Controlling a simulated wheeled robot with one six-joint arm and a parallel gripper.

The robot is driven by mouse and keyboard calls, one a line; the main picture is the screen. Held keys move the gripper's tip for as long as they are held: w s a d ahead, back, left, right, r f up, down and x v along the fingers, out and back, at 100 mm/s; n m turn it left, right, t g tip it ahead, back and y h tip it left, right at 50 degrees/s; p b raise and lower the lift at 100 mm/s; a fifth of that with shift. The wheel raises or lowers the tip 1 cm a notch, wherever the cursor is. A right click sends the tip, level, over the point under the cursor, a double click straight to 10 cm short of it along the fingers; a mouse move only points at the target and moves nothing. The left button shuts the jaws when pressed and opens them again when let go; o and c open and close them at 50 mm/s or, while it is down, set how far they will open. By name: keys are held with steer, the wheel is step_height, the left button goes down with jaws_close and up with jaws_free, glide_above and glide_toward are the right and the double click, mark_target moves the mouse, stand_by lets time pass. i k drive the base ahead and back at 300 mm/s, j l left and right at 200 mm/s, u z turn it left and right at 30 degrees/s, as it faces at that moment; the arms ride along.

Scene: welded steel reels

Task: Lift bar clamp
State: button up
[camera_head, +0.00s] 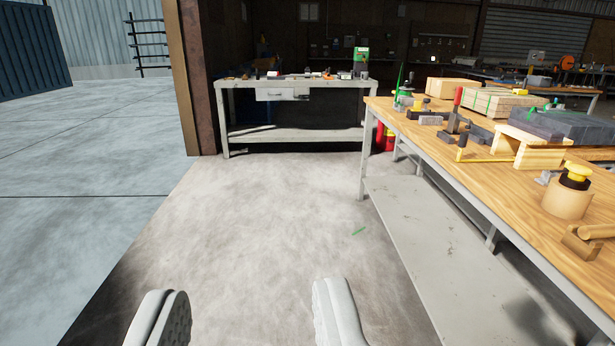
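My gripper (246,308) is open and empty. Its two pale fingers stand wide apart at the bottom of the picture, above the bare floor and left of the wooden-topped workbench (452,151).
Wooden blocks (538,151), dark grey stock (560,123) and a yellow-topped round block (567,197) crowd the bench. The bench has a lower shelf (415,220). A grey table (290,135) stands at the back.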

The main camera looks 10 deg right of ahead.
mark_target(459, 90)
steer(key=i+z, duration=0.1)
steer(key=i, duration=0.45)
steer(key=i+j+z, duration=0.1)
steer(key=i, duration=0.5)
steer(key=i+j+z, duration=0.1)
steer(key=i, duration=0.45)
steer(key=i+j+z, duration=0.15)
steer(key=i+z, duration=0.3)
steer(key=i+j+z, duration=0.3)
steer(key=z, duration=0.15)
steer(key=i+j+z, duration=0.3)
steer(key=j+z, duration=0.15)
steer(key=i+j+z, duration=0.25)
steer(key=j+z, duration=0.2)
steer(key=i+j+z, duration=0.25)
steer(key=j, duration=0.35)
steer(key=j+z, duration=0.3)
steer(key=j, duration=0.3)
